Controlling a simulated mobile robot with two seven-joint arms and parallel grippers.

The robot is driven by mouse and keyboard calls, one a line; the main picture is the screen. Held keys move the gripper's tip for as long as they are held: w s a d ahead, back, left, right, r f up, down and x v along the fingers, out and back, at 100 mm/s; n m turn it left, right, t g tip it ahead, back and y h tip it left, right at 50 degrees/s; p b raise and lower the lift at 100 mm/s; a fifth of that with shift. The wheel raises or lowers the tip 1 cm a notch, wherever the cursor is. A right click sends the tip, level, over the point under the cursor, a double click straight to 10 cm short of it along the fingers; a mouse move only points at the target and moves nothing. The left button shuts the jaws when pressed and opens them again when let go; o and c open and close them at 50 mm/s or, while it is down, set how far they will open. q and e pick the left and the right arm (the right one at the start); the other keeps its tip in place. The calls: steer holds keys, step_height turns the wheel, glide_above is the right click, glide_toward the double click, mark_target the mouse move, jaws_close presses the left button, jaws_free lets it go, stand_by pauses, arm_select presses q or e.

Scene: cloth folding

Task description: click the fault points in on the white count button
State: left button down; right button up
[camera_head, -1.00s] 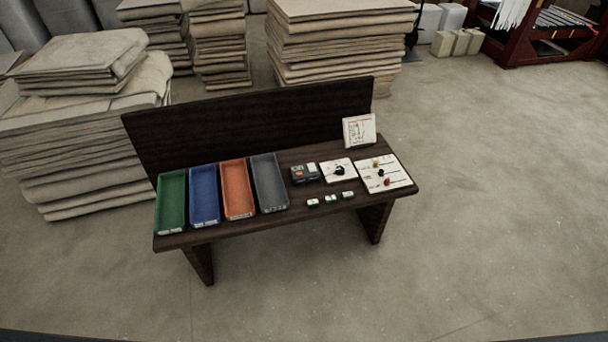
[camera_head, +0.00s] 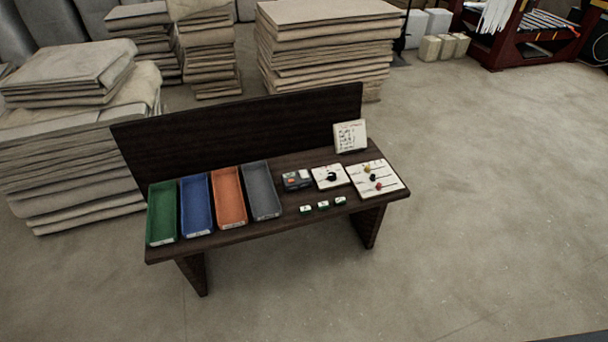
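A dark wooden bench (camera_head: 275,228) with a tall back panel stands in the middle of the view. On it sits a small dark grey device (camera_head: 297,180) with an orange patch and a pale patch; I cannot tell which part is the white count button. Right of it lies a white board with a black knob (camera_head: 331,177). Further right is a white board with coloured knobs on lines (camera_head: 376,179). A white card with dark marks (camera_head: 350,136) stands tilted behind them; its writing is too small to read. Neither of my grippers is in view.
Green (camera_head: 162,213), blue (camera_head: 196,205), orange (camera_head: 229,197) and grey (camera_head: 261,190) trays lie on the bench's left. Small white-and-green blocks (camera_head: 323,205) lie along its front edge. Stacked cloth (camera_head: 75,140) stands behind left. The floor (camera_head: 480,210) in front and right is clear.

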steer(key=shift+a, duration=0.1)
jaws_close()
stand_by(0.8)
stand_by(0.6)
